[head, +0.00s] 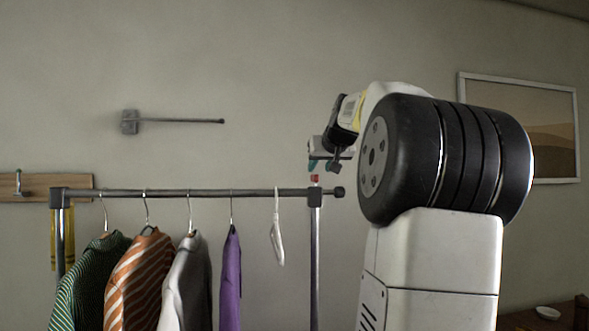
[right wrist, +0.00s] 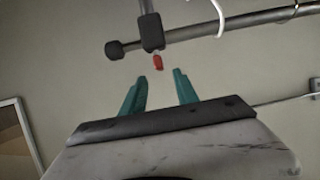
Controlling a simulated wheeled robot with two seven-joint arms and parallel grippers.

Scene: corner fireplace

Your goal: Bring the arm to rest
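My right arm is raised at the right of the head view, bent over at a black joint. My right gripper (head: 313,165) is small and partly hidden behind its own wrist there, near the right end of the clothes rack (head: 170,192). In the right wrist view its two teal fingers (right wrist: 160,76) stand apart with nothing between them. A small red piece (right wrist: 158,62) on the rack's corner joint (right wrist: 151,32) lies just past the fingertips. The red piece also shows in the head view (head: 315,178), just under the gripper. My left gripper is in neither view.
Several garments hang on the rack, including a purple one (head: 231,275), with a white hanging item (head: 277,235) on their right. A wall rod (head: 180,121) is above. A framed picture (head: 553,128) hangs at right. A bowl (head: 547,313) sits on a wooden surface, lower right.

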